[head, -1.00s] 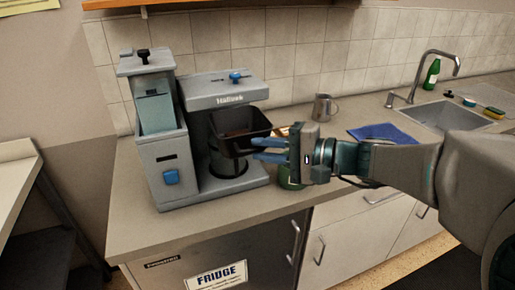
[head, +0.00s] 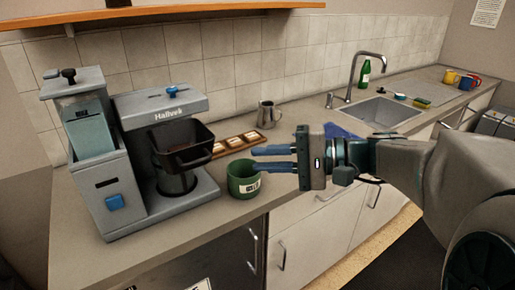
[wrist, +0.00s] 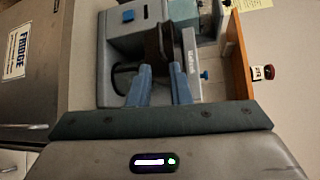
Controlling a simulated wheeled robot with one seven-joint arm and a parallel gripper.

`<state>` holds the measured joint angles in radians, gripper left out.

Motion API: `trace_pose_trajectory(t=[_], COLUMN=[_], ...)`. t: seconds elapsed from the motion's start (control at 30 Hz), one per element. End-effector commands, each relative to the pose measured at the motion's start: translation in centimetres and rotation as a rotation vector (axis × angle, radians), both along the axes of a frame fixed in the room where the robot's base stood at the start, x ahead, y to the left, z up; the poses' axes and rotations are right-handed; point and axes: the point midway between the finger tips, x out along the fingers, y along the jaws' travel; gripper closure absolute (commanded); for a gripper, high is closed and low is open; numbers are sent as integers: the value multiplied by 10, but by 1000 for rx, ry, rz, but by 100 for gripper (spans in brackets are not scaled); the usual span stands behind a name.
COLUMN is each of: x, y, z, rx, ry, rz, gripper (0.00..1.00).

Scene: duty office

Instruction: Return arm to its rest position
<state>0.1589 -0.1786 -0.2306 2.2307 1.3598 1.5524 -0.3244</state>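My gripper (head: 254,159) is stretched out over the counter in the head view, its two blue fingers apart with nothing between them. They point left toward the grey coffee machine (head: 160,103). The machine's black filter basket (head: 184,148) sits under its top, above a dark round pot (head: 176,182); the fingertips are clear of the basket. A green mug (head: 241,180) stands on the counter just below and left of the fingertips. In the wrist view my gripper (wrist: 162,75) shows both fingers spread, with the coffee machine (wrist: 125,32) beyond them.
A wooden tray (head: 236,144) with compartments and a metal jug (head: 268,114) are behind the fingers. A blue cloth (head: 342,131) lies partly behind my gripper. The sink (head: 380,112), green bottle (head: 364,72) and colored mugs (head: 451,77) are farther right. A wooden shelf (head: 160,13) hangs above.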

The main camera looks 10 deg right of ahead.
Motion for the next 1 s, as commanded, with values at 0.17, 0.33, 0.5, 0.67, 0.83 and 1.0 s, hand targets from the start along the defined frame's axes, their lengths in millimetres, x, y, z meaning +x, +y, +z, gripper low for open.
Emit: trace_pose_trajectory(t=[0.17,0.33,0.5,0.67,0.83,1.0], x=[-13,-48,-80,-98,-101,-99], y=[9,17,2,-27,-55,-68], z=[-19,-69,-116,-145,-155,-156], rx=[-100,-387,-732,-1051,-1312,-1439], ry=[48,134,159,103,-4,-77], rz=[31,98,146,172,185,191], gripper=[83,83,83,83,83,83])
